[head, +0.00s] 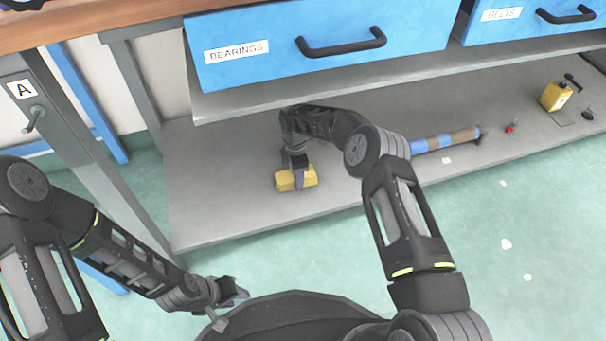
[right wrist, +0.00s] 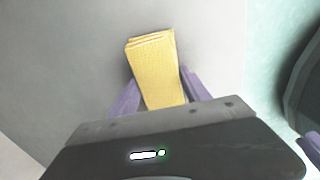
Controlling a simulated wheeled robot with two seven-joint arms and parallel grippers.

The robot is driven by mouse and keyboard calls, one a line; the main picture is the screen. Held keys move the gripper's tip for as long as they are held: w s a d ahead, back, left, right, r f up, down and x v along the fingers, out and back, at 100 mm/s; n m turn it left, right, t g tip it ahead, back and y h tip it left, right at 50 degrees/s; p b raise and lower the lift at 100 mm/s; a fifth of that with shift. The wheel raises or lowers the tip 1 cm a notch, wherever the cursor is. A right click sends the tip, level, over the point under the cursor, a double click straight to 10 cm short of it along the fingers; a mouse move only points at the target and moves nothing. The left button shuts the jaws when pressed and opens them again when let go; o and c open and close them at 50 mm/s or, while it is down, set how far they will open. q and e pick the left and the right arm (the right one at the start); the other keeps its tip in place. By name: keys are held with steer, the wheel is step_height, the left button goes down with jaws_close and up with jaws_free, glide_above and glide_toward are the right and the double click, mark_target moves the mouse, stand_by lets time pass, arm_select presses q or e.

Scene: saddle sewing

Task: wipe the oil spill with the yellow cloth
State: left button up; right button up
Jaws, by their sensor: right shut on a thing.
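The yellow cloth (head: 283,182) is a folded pad on the grey lower shelf of the workbench, near its left end. My right gripper (head: 299,176) points down onto it and is shut on it. In the right wrist view the cloth (right wrist: 156,62) sits between the two purple fingers (right wrist: 158,88) and sticks out beyond them, close over or touching the grey surface. I see no oil spill; the arm and cloth hide part of the shelf. My left gripper (head: 234,291) is low in the head view, away from the shelf, and its finger gap is unclear.
The grey shelf (head: 215,215) is bare around the cloth. A blue and brown roll (head: 447,140), a small red item (head: 511,128) and a yellow can (head: 555,96) lie to the right. Blue drawers (head: 270,65) overhang the shelf. A grey table leg (head: 75,135) stands left.

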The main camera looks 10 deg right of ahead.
mark_target(283, 178)
steer(key=shift+a, duration=0.2)
steer(key=shift+s+a+f+b, duration=0.1)
steer(key=shift+a+f+b, duration=0.05)
steer(key=shift+a+b, duration=0.9)
steer(key=shift+s+a, duration=0.1)
steer(key=shift+a, duration=0.75)
